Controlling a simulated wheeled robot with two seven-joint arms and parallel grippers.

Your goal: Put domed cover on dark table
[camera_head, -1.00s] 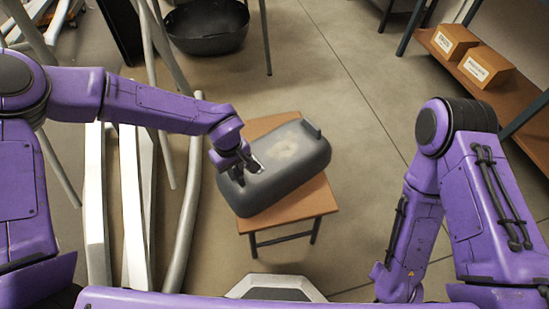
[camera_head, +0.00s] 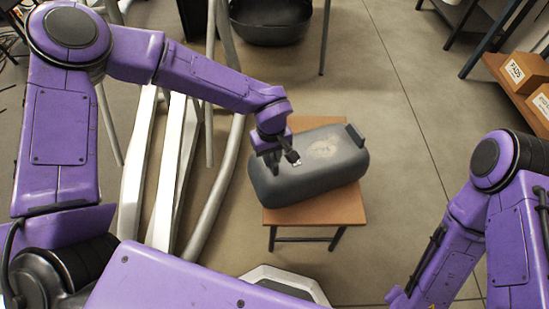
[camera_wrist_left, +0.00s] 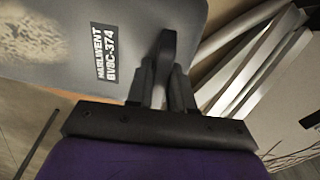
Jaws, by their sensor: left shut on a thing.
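The domed cover (camera_head: 322,172) is a long grey rounded shell with a pale worn patch and a dark tab at each end. It lies on a small wooden-topped stool (camera_head: 335,208), overhanging its left side. My left gripper (camera_head: 282,162) is shut on the tab at the cover's left end. The left wrist view shows the fingers around that tab (camera_wrist_left: 166,50), beside the cover's grey surface (camera_wrist_left: 120,25) and its printed label. My right arm is at the lower right, with its gripper out of view. I cannot pick out the dark table with certainty.
Pale metal beams (camera_head: 175,170) lie left of the stool. A black basin (camera_head: 270,22) is behind it. A shelf (camera_head: 515,85) with cardboard boxes (camera_head: 525,72) stands at the right. The floor between stool and shelf is clear.

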